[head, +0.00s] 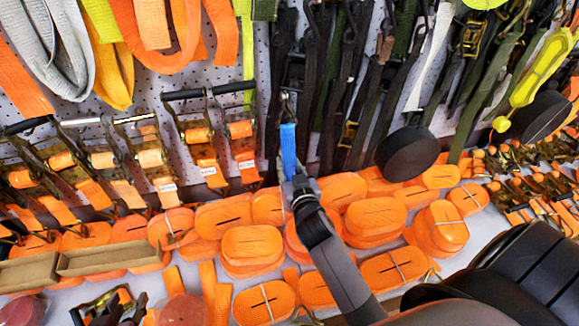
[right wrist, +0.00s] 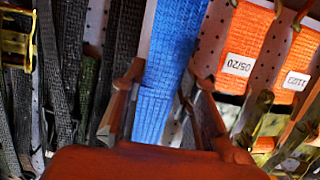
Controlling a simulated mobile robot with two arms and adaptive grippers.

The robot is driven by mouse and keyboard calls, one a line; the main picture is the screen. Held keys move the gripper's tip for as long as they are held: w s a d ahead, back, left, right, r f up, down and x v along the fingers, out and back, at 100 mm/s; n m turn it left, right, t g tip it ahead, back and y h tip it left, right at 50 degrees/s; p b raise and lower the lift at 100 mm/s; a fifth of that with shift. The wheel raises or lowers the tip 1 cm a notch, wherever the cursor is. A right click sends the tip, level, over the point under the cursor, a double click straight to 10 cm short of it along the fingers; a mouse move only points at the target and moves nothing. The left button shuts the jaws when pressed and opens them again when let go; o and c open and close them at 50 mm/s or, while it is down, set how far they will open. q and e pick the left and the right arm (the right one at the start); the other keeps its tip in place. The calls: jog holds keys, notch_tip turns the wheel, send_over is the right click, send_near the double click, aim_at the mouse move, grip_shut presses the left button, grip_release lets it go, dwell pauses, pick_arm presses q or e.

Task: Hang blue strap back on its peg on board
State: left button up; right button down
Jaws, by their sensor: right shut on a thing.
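The blue strap (head: 289,150) hangs as a short upright band in front of the pegboard (head: 262,75) in the head view. A metal fitting (head: 287,103) shows at its top; I cannot tell whether it sits on a peg. My right gripper (head: 299,188) is at the lower end of the visible strap. In the right wrist view the blue strap (right wrist: 172,70) runs between the two fingers of my right gripper (right wrist: 163,105), which is shut on it. The gripper hides the strap's lower part. My left gripper is not in view.
Black straps (head: 335,80) hang close to the right of the blue strap. Orange ratchet straps (head: 205,150) hang to the left. Coiled orange straps (head: 252,248) cover the shelf below.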

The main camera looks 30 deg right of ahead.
jog(key=c, duration=1.2)
grip_release()
jog(key=shift+s, duration=0.1)
jog(key=shift+s+a, duration=0.1)
jog(key=shift+s, duration=0.2)
jog(key=v, duration=0.6)
jog(key=shift+s+a+r, duration=0.1)
jog(key=shift+s+r, duration=0.1)
jog(key=shift+s, duration=0.15)
